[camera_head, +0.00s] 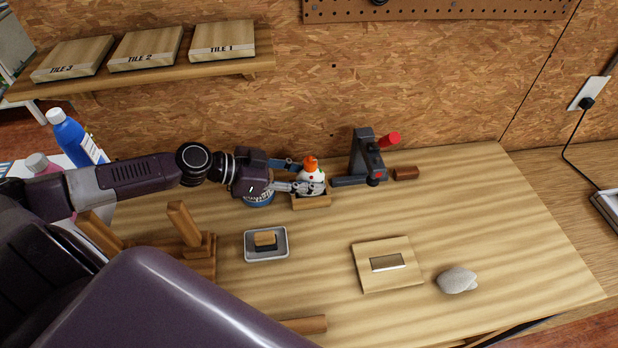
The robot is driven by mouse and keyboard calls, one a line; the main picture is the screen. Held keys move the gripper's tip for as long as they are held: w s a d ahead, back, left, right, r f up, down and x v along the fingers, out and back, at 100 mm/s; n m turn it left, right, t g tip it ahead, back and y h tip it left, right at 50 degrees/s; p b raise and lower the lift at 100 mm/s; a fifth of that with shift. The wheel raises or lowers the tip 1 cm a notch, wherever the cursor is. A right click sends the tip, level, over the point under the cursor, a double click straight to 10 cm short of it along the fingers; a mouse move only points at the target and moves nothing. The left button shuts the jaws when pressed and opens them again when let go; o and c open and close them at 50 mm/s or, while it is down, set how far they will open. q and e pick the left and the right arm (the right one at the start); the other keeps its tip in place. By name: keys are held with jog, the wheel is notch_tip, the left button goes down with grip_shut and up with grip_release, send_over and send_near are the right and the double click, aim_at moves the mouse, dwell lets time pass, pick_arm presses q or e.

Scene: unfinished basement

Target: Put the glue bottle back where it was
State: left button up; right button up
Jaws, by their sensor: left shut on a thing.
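The glue bottle (312,174), white with an orange cap, is upright near the back of the workbench. My left gripper (309,186) reaches in from the left and is shut on it. A small wooden holder (312,203) shows directly below the bottle. The bottle's lower end is hidden by the gripper and the holder's front, so I cannot tell whether it rests on the bottom. My right gripper is not in view.
A grey clamp-like tool (361,155) with a red handle stands just right of the bottle. A small metal tray (281,255), a wooden board with a metal plate (407,276) and a grey lump (457,280) lie in front. The bench's right side is clear.

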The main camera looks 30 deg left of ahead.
pick_arm(q)
jog(key=o, duration=0.8)
jog(key=shift+s+d+f, duration=0.1)
jog(key=shift+s+f, duration=0.25)
jog(key=shift+f, duration=0.25)
jog(key=o, duration=0.4)
jog(key=shift+w, duration=0.15)
jog(key=shift+o, duration=0.2)
jog(key=shift+a, duration=0.25)
jog(key=shift+s+a+r, duration=0.25)
jog(key=shift+s+a, duration=0.05)
jog(key=shift+a, duration=0.1)
jog(key=v, duration=1)
jog(key=shift+s+r, duration=0.3)
jog(key=shift+r, duration=0.1)
jog(key=shift+w+a, duration=0.1)
jog(key=shift+a, duration=0.05)
